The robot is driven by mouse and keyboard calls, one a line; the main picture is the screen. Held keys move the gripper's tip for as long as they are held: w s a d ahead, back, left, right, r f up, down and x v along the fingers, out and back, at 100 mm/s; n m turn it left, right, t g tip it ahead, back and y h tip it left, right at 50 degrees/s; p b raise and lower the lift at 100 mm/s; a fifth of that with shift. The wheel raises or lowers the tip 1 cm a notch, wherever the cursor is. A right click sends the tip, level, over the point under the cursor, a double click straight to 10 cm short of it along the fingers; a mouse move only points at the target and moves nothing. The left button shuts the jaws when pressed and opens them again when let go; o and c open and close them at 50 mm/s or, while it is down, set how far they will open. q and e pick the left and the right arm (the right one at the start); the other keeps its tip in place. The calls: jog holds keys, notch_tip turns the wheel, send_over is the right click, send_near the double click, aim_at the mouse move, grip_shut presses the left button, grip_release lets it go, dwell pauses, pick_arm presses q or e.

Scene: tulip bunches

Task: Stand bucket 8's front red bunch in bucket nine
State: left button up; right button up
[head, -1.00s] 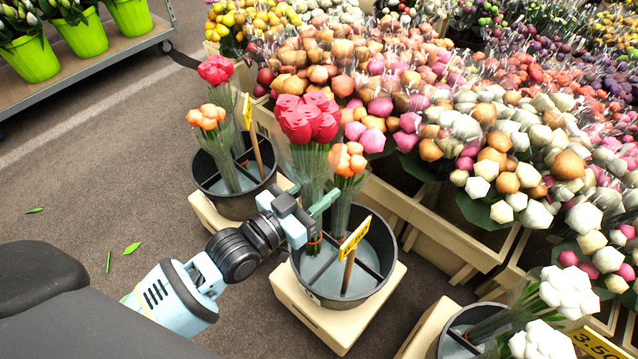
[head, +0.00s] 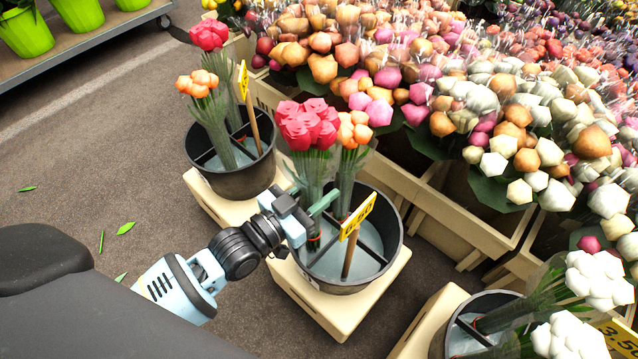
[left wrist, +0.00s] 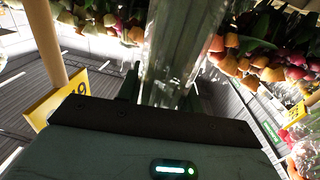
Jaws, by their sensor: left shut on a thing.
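My left gripper (head: 322,205) is shut on the stems of a red bunch (head: 308,125) in clear wrap. The bunch is nearly upright, its stem ends over the left compartment of the middle black bucket (head: 390,262); I cannot tell whether they touch the bottom. An orange bunch (head: 355,130) stands just behind it in that bucket. The left wrist view shows the wrapped stems (left wrist: 178,50) between the fingers, and a yellow sign (left wrist: 52,103) that seems to read 9. Another black bucket (head: 235,185), behind left, holds a red bunch (head: 209,35) and an orange bunch (head: 198,82). My right gripper is out of view.
A yellow sign on a stake (head: 357,215) rises from the middle bucket. A bucket with white bunches (head: 450,340) stands front right. Crates of flowers (head: 450,215) fill the right and back. Bare floor with loose leaves (head: 126,228) lies to the left.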

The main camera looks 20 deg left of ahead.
pick_arm(q)
notch_tip(320, 180, down, 5)
jog(key=b, duration=0.2)
jog(key=shift+r+b, duration=0.1)
jog(key=shift+b, duration=0.2)
jog(key=shift+f, duration=0.6)
dwell(0.3)
jog(key=o, duration=1.3)
jog(key=o, duration=0.6)
